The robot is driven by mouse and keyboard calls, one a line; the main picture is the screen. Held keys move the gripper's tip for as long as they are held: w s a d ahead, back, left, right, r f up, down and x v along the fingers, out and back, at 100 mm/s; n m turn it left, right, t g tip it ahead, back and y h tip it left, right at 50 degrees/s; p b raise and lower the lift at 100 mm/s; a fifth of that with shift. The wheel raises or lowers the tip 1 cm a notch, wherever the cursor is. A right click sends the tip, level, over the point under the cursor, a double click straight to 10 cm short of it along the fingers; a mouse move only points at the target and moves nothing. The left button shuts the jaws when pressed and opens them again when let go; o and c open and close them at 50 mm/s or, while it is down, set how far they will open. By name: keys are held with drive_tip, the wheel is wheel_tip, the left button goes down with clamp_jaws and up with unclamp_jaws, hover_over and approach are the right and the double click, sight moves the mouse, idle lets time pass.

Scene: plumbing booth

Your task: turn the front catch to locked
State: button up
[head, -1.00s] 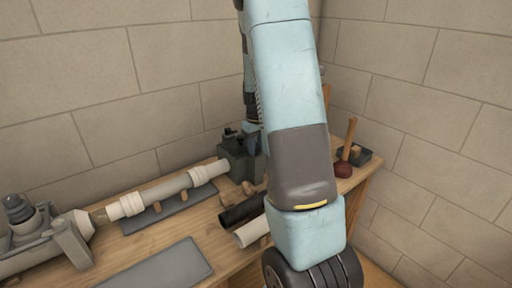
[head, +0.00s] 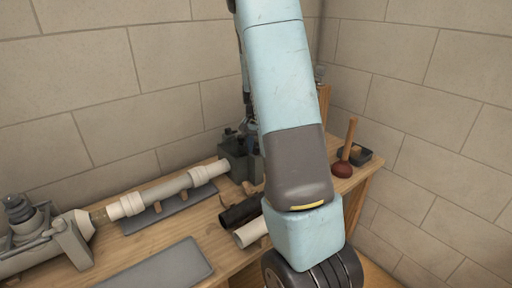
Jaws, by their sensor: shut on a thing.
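A dark grey block-like fitting (head: 236,163) stands at the back of the bench, at the right end of the pale pipe, with small dark parts on its top. My gripper (head: 251,132) shows only as a dark sliver beside my arm, at the top right of this fitting. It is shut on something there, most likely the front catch. The fingertips and the catch are mostly hidden behind my arm, so I cannot make out the catch's position.
A pale pipe (head: 165,191) runs along the bench to a grey clamp (head: 72,243) at the left. A dark tube (head: 240,212) and a white tube (head: 251,231) lie in front of the fitting. A plunger (head: 343,168) and a small dark tray (head: 361,156) stand at the right. A flat grey plate (head: 160,268) lies in front.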

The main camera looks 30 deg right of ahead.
drive_tip(key=shift+m, duration=0.9)
drive_tip(key=o, duration=1.1)
drive_tip(key=shift+c, duration=0.2)
wheel_tip(320, 180, up, 14)
drive_tip(key=shift+w+f, duration=0.15)
drive_tip(key=shift+a, duration=0.15)
